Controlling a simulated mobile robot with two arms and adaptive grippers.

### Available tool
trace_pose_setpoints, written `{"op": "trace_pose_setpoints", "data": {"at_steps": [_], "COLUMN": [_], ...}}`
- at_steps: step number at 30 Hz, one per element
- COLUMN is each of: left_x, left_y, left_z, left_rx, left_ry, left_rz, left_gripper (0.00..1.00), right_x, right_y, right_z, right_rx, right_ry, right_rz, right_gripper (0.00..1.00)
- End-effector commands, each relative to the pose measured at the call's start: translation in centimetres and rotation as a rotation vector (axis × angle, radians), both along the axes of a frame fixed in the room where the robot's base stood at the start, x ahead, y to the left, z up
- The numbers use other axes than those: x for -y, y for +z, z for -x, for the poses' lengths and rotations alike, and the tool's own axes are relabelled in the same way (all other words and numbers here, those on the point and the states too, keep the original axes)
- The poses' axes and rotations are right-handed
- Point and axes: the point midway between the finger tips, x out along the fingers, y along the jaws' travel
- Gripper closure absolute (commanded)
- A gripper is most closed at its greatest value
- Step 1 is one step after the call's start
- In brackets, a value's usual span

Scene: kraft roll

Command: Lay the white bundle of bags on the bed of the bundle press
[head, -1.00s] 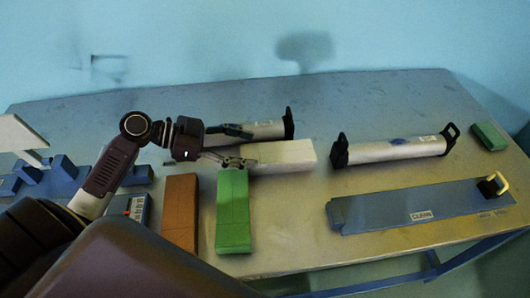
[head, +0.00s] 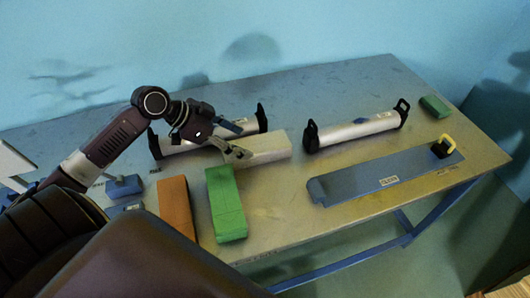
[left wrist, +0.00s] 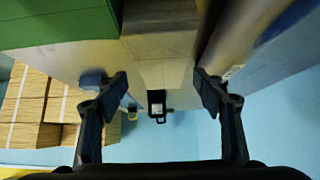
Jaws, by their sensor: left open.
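The white bundle of bags (head: 262,147) lies on the table, pale and brick-shaped, beside the green bundle. My left gripper (head: 236,138) is open and empty at its left end, one finger on the far side and one toward the near side. In the left wrist view the open fingers (left wrist: 164,88) frame the pale bundle (left wrist: 162,45), with nothing held; I cannot tell whether they touch it. A flat blue plate with a white label and a yellow-handled clamp, seemingly the press bed (head: 345,187), lies bare at the right. My right gripper is out of view.
The green bundle (head: 226,205) and brown bundle (head: 175,207) lie in front of my gripper. A silver roller with black end brackets (head: 353,131) stands behind the plate; another (head: 190,139) is behind my gripper. A small green block (head: 435,106) sits far right.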

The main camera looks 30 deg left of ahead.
Motion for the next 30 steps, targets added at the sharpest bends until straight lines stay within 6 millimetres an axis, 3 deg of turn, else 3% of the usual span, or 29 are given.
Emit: {"op": "trace_pose_setpoints", "data": {"at_steps": [6,9,13,20,25,30], "left_x": [1.0,1.5,2.4,3.1,3.1,3.1], "left_y": [-1.4,-2.2,-3.7,-5.1,-5.1,-5.1], "left_z": [-1.2,-1.8,-2.9,-3.8,-3.8,-3.7], "left_rx": [0.0,0.002,0.001,0.001,0.002,0.001], "left_ry": [-0.001,-0.001,-0.001,-0.002,-0.003,-0.003], "left_rz": [0.004,0.006,0.006,0.002,0.001,0.001], "left_gripper": [0.37,0.37,0.37,0.37,0.37,0.56], "right_x": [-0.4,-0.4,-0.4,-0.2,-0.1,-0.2], "right_y": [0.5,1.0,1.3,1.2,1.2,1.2], "right_z": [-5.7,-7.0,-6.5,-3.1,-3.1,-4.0], "right_rx": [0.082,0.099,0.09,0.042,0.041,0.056], "right_ry": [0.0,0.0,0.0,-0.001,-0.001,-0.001], "right_rz": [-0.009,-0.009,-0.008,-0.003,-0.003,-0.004], "right_gripper": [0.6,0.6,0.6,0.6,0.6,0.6]}}
